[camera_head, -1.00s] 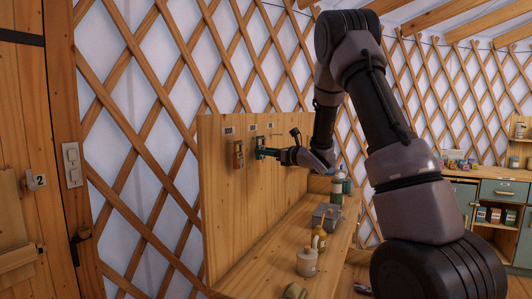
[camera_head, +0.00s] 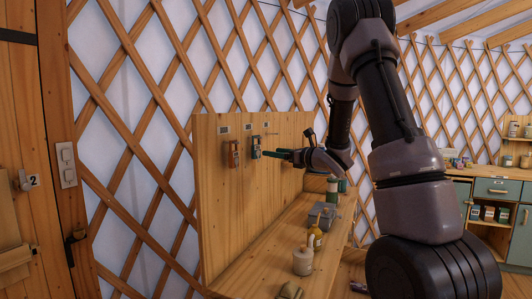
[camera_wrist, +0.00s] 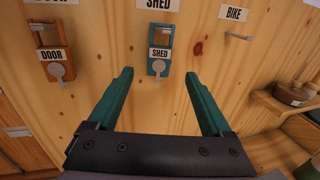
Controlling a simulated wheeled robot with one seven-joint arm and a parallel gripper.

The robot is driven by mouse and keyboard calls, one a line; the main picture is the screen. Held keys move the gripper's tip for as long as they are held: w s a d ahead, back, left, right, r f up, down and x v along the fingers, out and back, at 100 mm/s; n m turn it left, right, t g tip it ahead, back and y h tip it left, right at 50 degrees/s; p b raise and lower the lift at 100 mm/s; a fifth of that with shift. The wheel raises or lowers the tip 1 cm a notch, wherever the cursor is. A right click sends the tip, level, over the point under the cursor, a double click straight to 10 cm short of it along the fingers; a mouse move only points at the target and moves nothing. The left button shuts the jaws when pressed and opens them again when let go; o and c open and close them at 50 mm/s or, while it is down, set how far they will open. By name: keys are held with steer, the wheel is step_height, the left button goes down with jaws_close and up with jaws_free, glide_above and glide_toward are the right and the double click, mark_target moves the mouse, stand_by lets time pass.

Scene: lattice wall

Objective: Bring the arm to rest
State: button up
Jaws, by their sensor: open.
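My gripper (camera_head: 278,153) is open and empty, held in front of the wooden board (camera_head: 215,230). In the wrist view its two green fingers (camera_wrist: 158,75) are spread wide, with nothing between them. Beyond the fingertips, a teal padlock-like tag (camera_wrist: 161,48) labelled SHED hangs on the board under a SHED sign. It also shows in the head view (camera_head: 256,147), left of the fingertips and apart from them. My arm reaches up from the lower right and bends down to the gripper.
An orange tag (camera_wrist: 50,50) labelled DOOR hangs to the left. The hook (camera_wrist: 237,36) under the BIKE sign is bare. Bottles, a grey box (camera_head: 324,216) and a pale jar (camera_head: 303,260) stand on the bench (camera_head: 258,265) below. A door with a 2 is at far left.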

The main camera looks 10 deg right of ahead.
steer(key=s+d+r+m+h, duration=0.5)
steer(key=s+d+m+h, duration=0.1)
steer(key=m, duration=0.8)
steer(key=s+d+r+m+h, duration=0.5)
steer(key=d+m+h, duration=0.1)
steer(key=m, duration=0.8)
steer(key=s+a+f+m+g+y, duration=0.1)
steer(key=s+a+m+g, duration=0.2)
steer(key=s+m, duration=0.7)
steer(key=s+a+f+m+g+y, duration=0.1)
steer(key=s+a+m+g, duration=0.3)
steer(key=s+m, duration=0.6)
steer(key=s+a+f, duration=0.1)
steer(key=s, duration=0.3)
steer(key=shift+s+a+f+y, duration=0.15)
steer(key=shift+s+a+y, duration=0.15)
steer(key=shift+a, duration=0.1)
